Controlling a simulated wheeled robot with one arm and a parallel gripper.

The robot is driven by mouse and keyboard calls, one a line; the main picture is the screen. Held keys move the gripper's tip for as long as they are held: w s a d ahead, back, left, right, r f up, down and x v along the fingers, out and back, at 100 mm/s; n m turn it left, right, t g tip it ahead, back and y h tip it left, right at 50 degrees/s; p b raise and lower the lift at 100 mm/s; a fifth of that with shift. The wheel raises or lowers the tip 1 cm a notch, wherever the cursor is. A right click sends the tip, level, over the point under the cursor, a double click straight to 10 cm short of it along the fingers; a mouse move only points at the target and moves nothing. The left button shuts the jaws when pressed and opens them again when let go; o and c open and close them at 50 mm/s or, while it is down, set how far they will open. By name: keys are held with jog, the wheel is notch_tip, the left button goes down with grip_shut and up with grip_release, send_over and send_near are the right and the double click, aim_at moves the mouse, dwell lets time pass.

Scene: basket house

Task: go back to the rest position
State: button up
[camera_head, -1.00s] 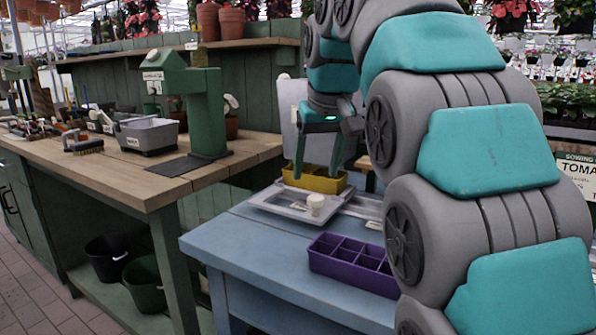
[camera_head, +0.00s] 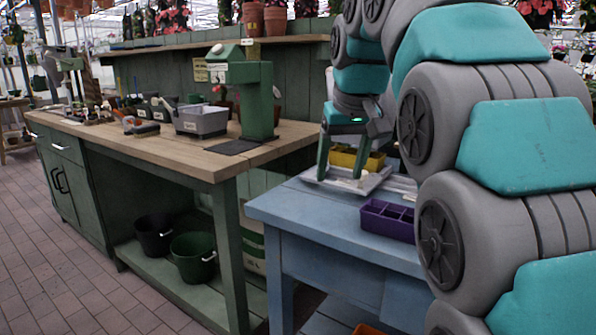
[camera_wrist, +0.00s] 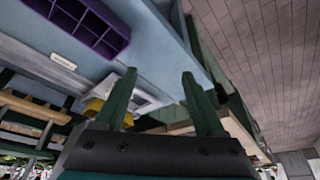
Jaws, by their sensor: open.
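My gripper (camera_head: 342,160) hangs from my bent arm above the left end of the blue table, with its green fingers pointing down. In the wrist view the two fingers of my gripper (camera_wrist: 160,95) stand wide apart with nothing between them. In the head view one finger overlaps a white tray (camera_head: 325,182) on the table. I cannot tell the height of the fingertips above the table.
A blue table (camera_head: 300,208) bears a yellow bin (camera_head: 345,158) and a purple divided tray (camera_head: 385,222). At left is a wooden workbench (camera_head: 170,150) with a green stand (camera_head: 258,95) and a grey bin (camera_head: 203,120). Dark buckets (camera_head: 193,258) sit below. The brick floor (camera_head: 60,270) at left is clear.

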jog(key=s+d+f+m+g, duration=0.1)
jog(key=s+d+f+g, duration=0.2)
jog(key=s+f, duration=1.3)
jog(key=s+d+f+m+g, duration=0.1)
jog(key=s+d+f+g, duration=0.2)
jog(key=s+f, duration=1.3)
jog(key=shift+s+d+h, duration=0.4)
jog(key=shift+s+d, duration=0.35)
jog(key=shift+s, duration=0.05)
